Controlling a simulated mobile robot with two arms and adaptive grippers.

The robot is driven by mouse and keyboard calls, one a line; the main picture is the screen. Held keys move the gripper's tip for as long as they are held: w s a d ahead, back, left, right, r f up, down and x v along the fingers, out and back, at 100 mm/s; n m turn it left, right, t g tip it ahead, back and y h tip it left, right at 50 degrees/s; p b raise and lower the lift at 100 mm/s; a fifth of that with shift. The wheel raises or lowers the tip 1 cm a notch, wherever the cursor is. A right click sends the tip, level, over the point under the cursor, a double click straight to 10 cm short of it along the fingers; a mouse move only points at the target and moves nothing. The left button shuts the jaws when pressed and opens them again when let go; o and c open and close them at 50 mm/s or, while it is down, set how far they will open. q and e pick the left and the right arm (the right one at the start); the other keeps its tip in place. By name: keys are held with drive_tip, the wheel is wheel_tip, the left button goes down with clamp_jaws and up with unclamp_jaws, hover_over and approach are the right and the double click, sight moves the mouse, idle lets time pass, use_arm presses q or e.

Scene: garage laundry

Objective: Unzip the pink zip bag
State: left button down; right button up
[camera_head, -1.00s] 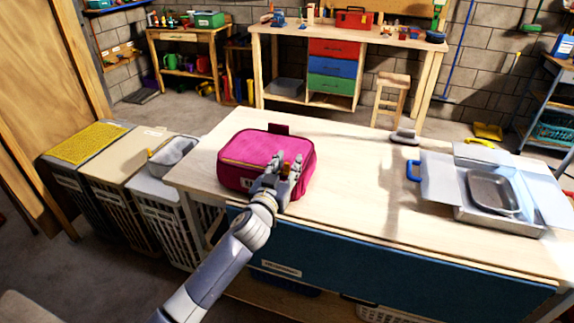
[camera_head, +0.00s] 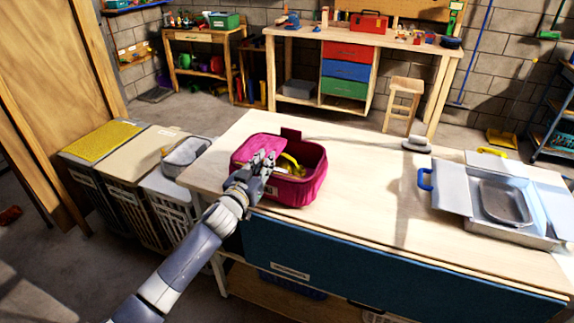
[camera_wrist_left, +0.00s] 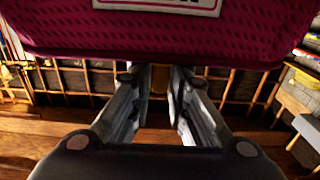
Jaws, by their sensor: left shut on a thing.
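The pink zip bag (camera_head: 298,190) stands at the left end of the wooden table. Its top is open on the right side, where yellow contents (camera_head: 291,162) show inside; the lid flap (camera_head: 250,148) still covers the left side. My left gripper (camera_head: 265,160) is at the front left of the bag's top and hides part of the lid's edge. In the left wrist view the fingers (camera_wrist_left: 160,80) are shut on a small orange-brown piece, seemingly the zip pull, right below the pink bag wall (camera_wrist_left: 160,30). My right gripper is not in view.
On the table (camera_head: 370,210), a white open box with a grey tray (camera_head: 505,202) stands at the right, and a small grey object (camera_head: 416,145) lies at the back. Laundry bins (camera_head: 118,200) stand left of the table. The middle of the tabletop is clear.

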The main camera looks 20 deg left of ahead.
sight(234, 165)
use_arm(q)
drive_tip(key=a, duration=0.9)
drive_tip(key=shift+w+a, duration=0.15)
drive_tip(key=shift+w, duration=0.05)
drive_tip(key=c, duration=1.6)
unclamp_jaws()
drive_tip(key=shift+s+f, duration=0.1)
drive_tip(key=shift+s, duration=0.5)
drive_tip(key=s, duration=1.1)
drive_tip(key=shift+a, duration=0.2)
drive_tip(key=shift+w, duration=0.1)
